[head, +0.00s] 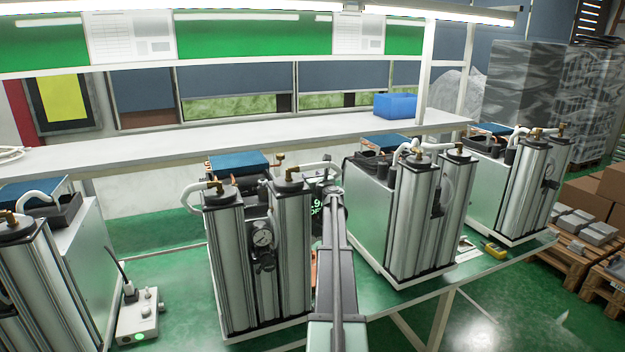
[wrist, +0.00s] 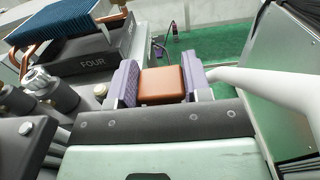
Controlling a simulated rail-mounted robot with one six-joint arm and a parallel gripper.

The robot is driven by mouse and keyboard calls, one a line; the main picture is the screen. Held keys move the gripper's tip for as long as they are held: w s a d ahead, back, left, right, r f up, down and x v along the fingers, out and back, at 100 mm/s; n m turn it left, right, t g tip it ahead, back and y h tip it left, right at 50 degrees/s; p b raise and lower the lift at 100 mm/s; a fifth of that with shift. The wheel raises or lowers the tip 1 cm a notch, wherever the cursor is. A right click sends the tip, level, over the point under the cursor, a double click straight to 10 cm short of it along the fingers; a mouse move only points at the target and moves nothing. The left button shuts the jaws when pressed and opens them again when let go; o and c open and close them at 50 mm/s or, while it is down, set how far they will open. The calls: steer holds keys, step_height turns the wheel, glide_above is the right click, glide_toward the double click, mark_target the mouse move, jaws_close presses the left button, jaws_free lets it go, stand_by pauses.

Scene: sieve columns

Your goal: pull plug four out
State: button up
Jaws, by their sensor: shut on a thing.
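In the wrist view an orange-brown block, taken to be plug four (wrist: 162,84), sits between the two purple pads of my gripper (wrist: 160,86). The pads touch it on both sides, so my gripper is shut on it. A dark housing marked FOUR (wrist: 95,58) lies just to the left, with a blue finned block and copper pipes on top. I cannot tell whether the plug is still seated, as its far end is hidden. In the head view my arm reaches between two sieve column units and hides the gripper tips and the plug.
A sieve column unit (head: 228,262) with a gauge stands left of my arm, another (head: 405,220) to the right, close on both sides. A white hose (wrist: 265,80) runs right of the gripper. A grey control box (head: 138,314) and yellow tool (head: 494,250) lie on the green bench.

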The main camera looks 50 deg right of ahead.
steer(key=shift+o, duration=1.1)
steer(key=c, duration=0.4)
steer(key=shift+r+p, duration=1.4)
steer(key=shift+p, duration=0.05)
steer(key=o, duration=1.1)
steer(key=v, duration=1.1)
